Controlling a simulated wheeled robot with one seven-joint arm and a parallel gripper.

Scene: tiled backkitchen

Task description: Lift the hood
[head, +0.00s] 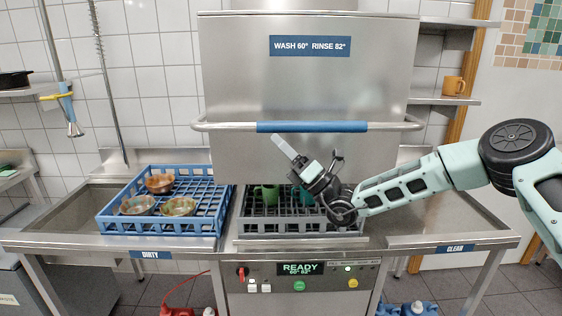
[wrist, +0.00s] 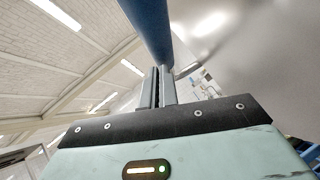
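The steel hood (head: 240,80) of the dishwasher hangs over the machine's bed. Its lower edge is above the bed, and a rack shows in the gap. A horizontal bar handle with a blue grip (head: 312,126) runs across its front; the grip also shows in the wrist view (wrist: 150,30). My gripper (head: 283,146) is in front of the hood, its pale fingers pointing up and left, tips just below the grip's left part. In the wrist view the fingers (wrist: 160,86) are close together with nothing visible between them. I cannot tell whether they touch the grip.
A dark rack (head: 270,226) with green cups (head: 266,194) sits under the hood. A blue rack (head: 160,226) with bowls stands on the left counter. The right counter (head: 430,224) looks mostly clear beneath my arm. A control panel (head: 300,269) reads READY. A shelf (head: 440,98) holds an orange mug.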

